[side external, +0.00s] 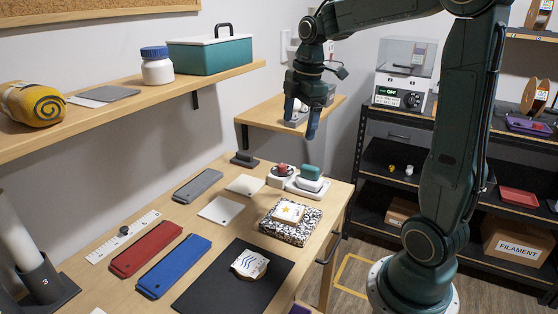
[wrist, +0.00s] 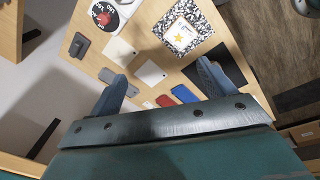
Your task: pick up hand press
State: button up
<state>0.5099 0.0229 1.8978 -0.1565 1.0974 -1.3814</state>
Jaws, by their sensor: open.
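The thing that looks like the hand press (side external: 311,174) has a teal handle and a white base. It sits upright on a white stand near the back right of the table, in the side view. In the wrist view I cannot make it out clearly. My gripper (side external: 301,118) is open and empty, pointing down high above the back of the table. It is well above the hand press and apart from it.
A small red-topped round device (side external: 281,174) stands close left of the press. A speckled notebook (side external: 290,228) with a star card lies in front. A dark block (side external: 244,159) and pale plates (side external: 221,210) lie behind and left. A wall shelf (side external: 225,72) overhangs the left.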

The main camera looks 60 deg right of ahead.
aim_at(310, 166)
jog(key=w+d+f+n+g+y, duration=0.1)
jog(key=d+f+n, duration=0.25)
jog(key=d, duration=0.35)
jog(key=w+d+f+n+g, duration=0.1)
jog(key=d+f+n, duration=0.25)
jog(key=d, duration=0.45)
jog(key=shift+m, duration=0.3)
jog(key=shift+s+a+f, duration=0.1)
jog(key=shift+a+f, duration=0.15)
jog(key=shift+f, duration=1.25)
jog(key=shift+a+f, duration=0.25)
jog(key=shift+f, duration=1.25)
jog(key=shift+s+a+f, duration=0.1)
jog(key=shift+a+f, duration=0.15)
jog(key=shift+f, duration=1.25)
jog(key=shift+f, duration=0.1)
jog(key=shift+a+f, duration=0.2)
jog(key=shift+f, duration=1.05)
jog(key=shift+a+f, duration=0.15)
jog(key=shift+f, duration=1.1)
jog(key=c, duration=1.1)
